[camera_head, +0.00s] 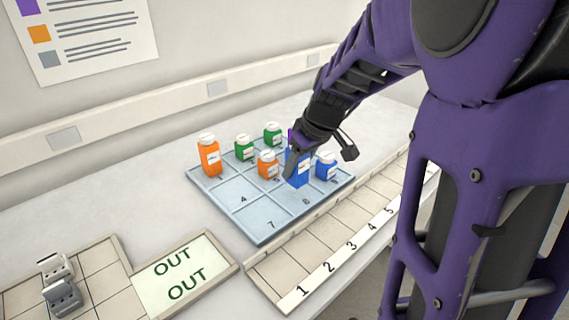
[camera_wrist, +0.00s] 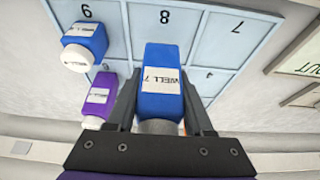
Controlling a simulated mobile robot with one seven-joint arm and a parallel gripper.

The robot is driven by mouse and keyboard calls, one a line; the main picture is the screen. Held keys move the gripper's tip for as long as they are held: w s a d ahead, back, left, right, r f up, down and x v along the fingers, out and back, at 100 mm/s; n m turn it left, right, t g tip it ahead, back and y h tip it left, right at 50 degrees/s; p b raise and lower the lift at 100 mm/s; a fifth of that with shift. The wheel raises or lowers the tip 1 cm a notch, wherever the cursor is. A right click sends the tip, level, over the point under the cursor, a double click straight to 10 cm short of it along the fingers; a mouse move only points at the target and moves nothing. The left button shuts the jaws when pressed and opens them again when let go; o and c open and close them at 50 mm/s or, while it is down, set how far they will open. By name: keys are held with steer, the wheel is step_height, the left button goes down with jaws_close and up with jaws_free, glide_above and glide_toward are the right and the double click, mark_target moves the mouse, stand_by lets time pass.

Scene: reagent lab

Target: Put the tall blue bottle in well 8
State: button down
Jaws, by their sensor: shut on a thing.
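The tall blue bottle (camera_head: 298,173) is upright in my gripper (camera_head: 294,158), near the boundary of wells 5 and 8 of the blue tray (camera_head: 262,236). In the wrist view my gripper (camera_wrist: 160,95) has a finger on each side of the bottle (camera_wrist: 162,65). Its label seems to read "WELL 7". The number 8 of well 8 (camera_head: 306,201) shows in front of the bottle. I cannot tell whether the bottle's base touches the tray.
A short blue bottle (camera_head: 327,166) stands in well 9, close beside the held one. A purple bottle (camera_wrist: 98,100) is behind it. Orange (camera_head: 209,158) and green bottles (camera_head: 244,149) fill other wells. Well 7 (camera_head: 263,216) is empty. A numbered strip (camera_head: 322,269) lies in front; an OUT tray (camera_head: 186,274) is left.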

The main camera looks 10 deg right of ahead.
mark_target(297, 178)
steer(key=shift+f, duration=1.8)
steer(key=shift+f+b, duration=0.15)
steer(key=shift+b, duration=0.2)
steer(key=shift+c, duration=1.4)
jaws_free()
steer(key=p+v, duration=0.6)
steer(key=v, duration=0.6)
steer(key=shift+r, duration=0.2)
steer(key=shift+d+f, duration=0.1)
steer(key=shift+d, duration=0.05)
